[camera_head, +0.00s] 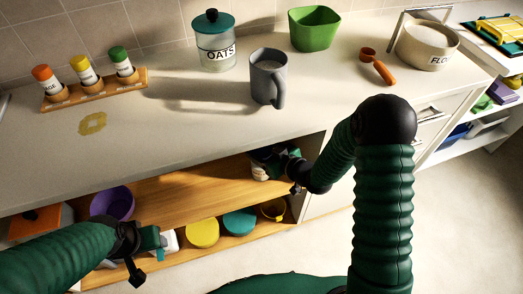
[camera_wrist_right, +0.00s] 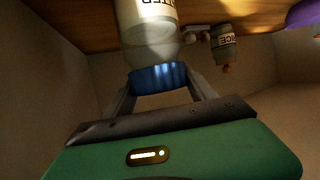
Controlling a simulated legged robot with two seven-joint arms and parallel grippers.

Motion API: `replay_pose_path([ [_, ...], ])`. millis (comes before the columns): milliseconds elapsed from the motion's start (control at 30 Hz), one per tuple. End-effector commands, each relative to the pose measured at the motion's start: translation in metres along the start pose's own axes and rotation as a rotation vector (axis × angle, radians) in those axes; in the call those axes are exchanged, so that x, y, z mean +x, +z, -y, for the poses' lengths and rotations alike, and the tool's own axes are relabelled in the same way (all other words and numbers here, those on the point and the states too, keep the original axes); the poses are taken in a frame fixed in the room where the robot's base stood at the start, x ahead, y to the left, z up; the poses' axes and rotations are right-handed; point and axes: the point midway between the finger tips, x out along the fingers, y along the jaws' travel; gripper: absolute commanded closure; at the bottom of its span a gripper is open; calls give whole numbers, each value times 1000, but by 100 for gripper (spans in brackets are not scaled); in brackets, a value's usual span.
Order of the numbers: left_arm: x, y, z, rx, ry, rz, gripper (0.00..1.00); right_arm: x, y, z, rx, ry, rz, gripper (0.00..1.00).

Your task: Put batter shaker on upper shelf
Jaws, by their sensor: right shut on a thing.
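The batter shaker (camera_wrist_right: 158,42) is a pale bottle with a blue cap (camera_wrist_right: 160,78). In the right wrist view its base is out of frame and its label is partly cut off. My right gripper (camera_wrist_right: 160,88) is shut on the blue cap. In the head view the right gripper (camera_head: 275,158) reaches into the upper wooden shelf (camera_head: 190,186), at its right end. The shaker's pale body (camera_head: 260,172) shows just below it there. Whether its base touches the shelf is hidden. My left gripper (camera_head: 160,240) is in front of the lower shelf; its fingers are unclear.
A small labelled jar (camera_wrist_right: 226,45) stands deeper in the cupboard. A purple bowl (camera_head: 112,203) is at left. Yellow (camera_head: 202,233) and teal (camera_head: 239,221) items fill the lower shelf. A grey mug (camera_head: 268,80) stands on the counter above. The upper shelf's middle is clear.

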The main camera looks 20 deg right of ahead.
Motion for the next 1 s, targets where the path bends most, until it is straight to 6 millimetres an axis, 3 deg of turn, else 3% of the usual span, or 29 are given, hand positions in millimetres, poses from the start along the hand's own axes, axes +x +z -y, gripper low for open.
replay_pose_path([
  [100, 2, 0, 0, 0, 0, -1, 50, 1, 1, 0, -1, 0, -3, 100],
  [133, 1, 0, 0, 0, 0, 0, 50, 1, 2, 0, 0, 0, 0, 31],
  [267, 1, 0, 0, 0, 0, -1, 50, 1, 1, 0, 0, 0, 0, 14],
  [667, -4, -1, 0, 0, 0, 0, 50, -8, -1, -1, 0, 2, 1, 14],
  [1000, -24, -6, 0, 0, 0, -1, 50, -91, -3, -1, 2, 4, 1, 14],
])
